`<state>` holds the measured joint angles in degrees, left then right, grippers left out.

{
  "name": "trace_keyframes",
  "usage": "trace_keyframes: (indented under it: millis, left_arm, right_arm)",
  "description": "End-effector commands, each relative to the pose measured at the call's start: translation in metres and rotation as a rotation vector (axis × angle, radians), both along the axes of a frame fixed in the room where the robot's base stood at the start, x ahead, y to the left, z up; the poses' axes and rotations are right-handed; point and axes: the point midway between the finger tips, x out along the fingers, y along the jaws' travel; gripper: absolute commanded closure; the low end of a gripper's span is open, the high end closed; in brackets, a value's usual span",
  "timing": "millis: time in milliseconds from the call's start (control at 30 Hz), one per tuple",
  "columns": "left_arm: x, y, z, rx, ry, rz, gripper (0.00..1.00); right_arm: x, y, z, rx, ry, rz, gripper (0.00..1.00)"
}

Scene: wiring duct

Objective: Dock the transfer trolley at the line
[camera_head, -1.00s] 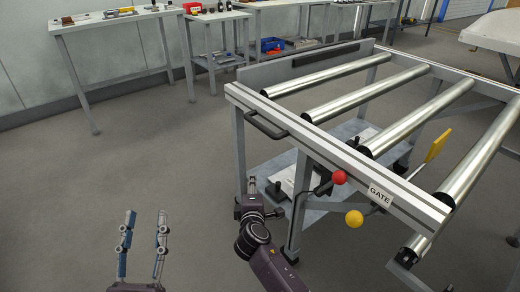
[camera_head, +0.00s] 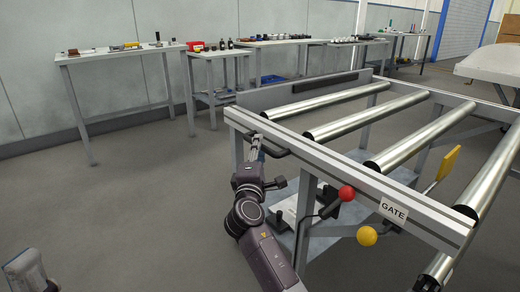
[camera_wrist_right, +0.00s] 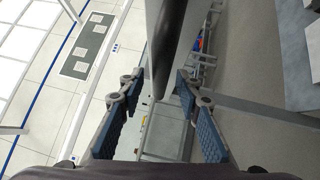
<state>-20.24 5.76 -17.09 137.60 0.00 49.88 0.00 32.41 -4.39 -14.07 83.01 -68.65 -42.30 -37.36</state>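The transfer trolley (camera_head: 345,172) is a grey frame with several steel rollers on top, a lower shelf and a GATE label. Its dark handle (camera_head: 270,147) sticks out from the near left side. My right gripper (camera_head: 256,147) is at this handle. In the right wrist view the fingers of my right gripper (camera_wrist_right: 158,92) are spread, with a dark bar (camera_wrist_right: 162,60) running between them. Whether either finger touches the bar is unclear. Only part of my left gripper (camera_head: 28,272) shows in the bottom left corner; its fingertips cannot be made out.
A red-knobbed lever (camera_head: 346,193), a yellow ball knob (camera_head: 367,236) and a yellow paddle (camera_head: 448,162) stick out near the trolley's gate side. Benches with tools (camera_head: 120,50) stand along the back wall. The floor (camera_head: 110,210) left of the trolley is clear.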

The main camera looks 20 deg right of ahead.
Motion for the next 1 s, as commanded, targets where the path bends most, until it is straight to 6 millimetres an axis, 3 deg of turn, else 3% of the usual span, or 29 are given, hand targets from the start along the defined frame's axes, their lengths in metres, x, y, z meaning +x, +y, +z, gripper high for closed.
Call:
trace_keyframes:
  millis: [200, 467, 767, 1000]
  left_arm:
    - [-0.007, 0.002, -0.004, -0.01, -0.028, -0.002, 0.6]
    - [-0.007, 0.002, -0.003, -0.01, -0.03, -0.002, 0.6]
    - [-0.007, 0.002, -0.003, -0.009, -0.03, -0.002, 0.6]
    - [-0.007, 0.001, -0.003, -0.009, -0.029, -0.003, 0.6]
  right_arm:
    - [0.014, -0.007, 0.002, 0.0, 0.001, -0.001, 0.68]
    - [0.015, -0.008, 0.002, 0.001, 0.0, 0.0, 0.68]
    - [0.015, -0.007, 0.002, 0.001, 0.0, 0.0, 1.0]
    - [0.015, -0.007, 0.001, 0.001, 0.002, 0.0, 1.0]
